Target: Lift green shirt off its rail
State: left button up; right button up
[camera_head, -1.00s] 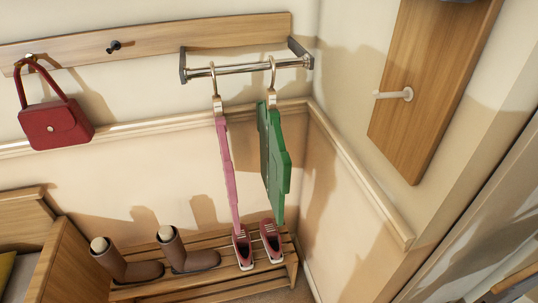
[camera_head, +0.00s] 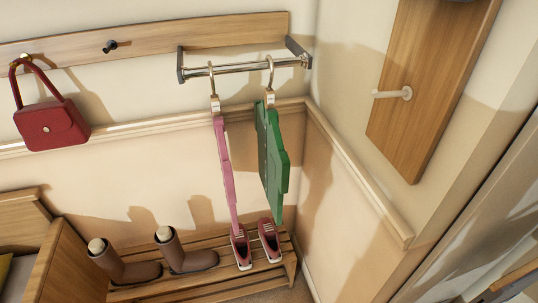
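The green shirt (camera_head: 271,155) hangs from a metal hook on the right part of the short metal rail (camera_head: 240,68), seen nearly edge-on. A pink garment (camera_head: 226,175) hangs from its own hook on the same rail, to the left of the green shirt, with a gap between them. The rail is held by dark brackets at both ends, just below a wooden wall board. Neither of my grippers is in view.
A red handbag (camera_head: 52,124) hangs from a peg on the wooden board (camera_head: 150,38). Boots (camera_head: 187,252) and red shoes (camera_head: 241,247) stand on the slatted rack (camera_head: 225,288) below. A wooden panel with a white peg (camera_head: 392,94) is on the right wall.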

aim_at(274, 163)
jog(key=i+z, duration=0.35)
jog(key=i+j+z, duration=0.45)
jog(key=z, duration=0.2)
jog(key=j+z, duration=0.15)
jog(key=i, duration=0.25)
